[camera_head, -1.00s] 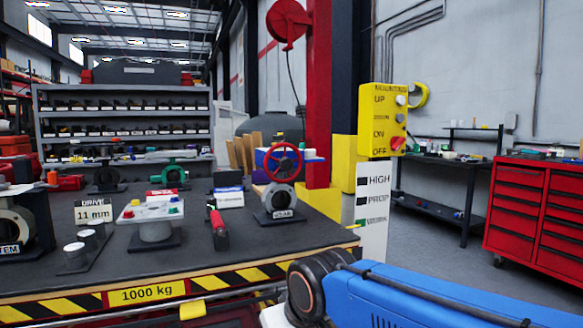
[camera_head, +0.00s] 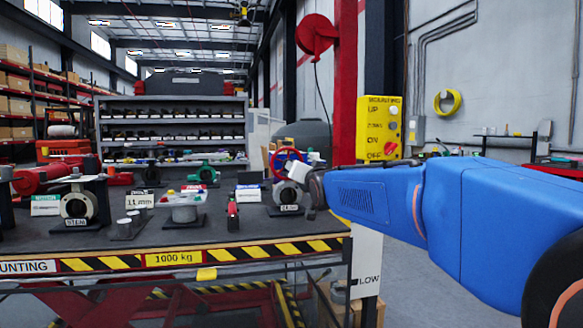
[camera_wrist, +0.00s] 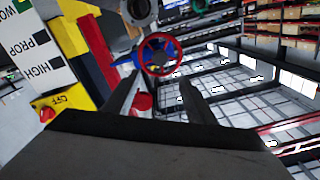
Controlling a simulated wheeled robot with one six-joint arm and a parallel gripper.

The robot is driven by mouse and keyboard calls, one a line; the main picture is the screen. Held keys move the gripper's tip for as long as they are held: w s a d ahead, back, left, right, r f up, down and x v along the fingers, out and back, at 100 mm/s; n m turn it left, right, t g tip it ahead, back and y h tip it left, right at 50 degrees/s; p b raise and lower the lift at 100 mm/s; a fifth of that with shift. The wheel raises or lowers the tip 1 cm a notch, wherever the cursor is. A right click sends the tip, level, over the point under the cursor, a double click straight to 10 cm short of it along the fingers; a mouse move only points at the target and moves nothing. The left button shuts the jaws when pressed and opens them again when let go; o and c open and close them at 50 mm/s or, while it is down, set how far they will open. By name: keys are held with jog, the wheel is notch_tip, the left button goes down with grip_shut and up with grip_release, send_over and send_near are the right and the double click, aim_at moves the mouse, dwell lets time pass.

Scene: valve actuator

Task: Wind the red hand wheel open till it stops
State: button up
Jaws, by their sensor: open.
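The red hand wheel (camera_head: 285,161) stands upright on top of a grey valve body (camera_head: 287,194) near the bench's right end. In the head view its right side is partly covered by the end of my arm. In the wrist view the whole spoked wheel (camera_wrist: 160,54) shows beyond my gripper (camera_wrist: 160,82), roughly in line with the space between the fingers. My gripper is open and empty, its two dark fingers spread. The fingers appear short of the wheel; I see no contact. The fingers are not clear in the head view.
The black bench with a striped front edge (camera_head: 205,256) carries several fixtures left of the wheel, including a red-handled tool (camera_head: 233,214). A yellow control box (camera_head: 379,127) on a post stands to the right. A blue part lies behind the wheel in the wrist view.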

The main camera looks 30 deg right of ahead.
jog(key=x, duration=1.6)
jog(key=shift+w+f, duration=0.15)
jog(key=c, duration=1)
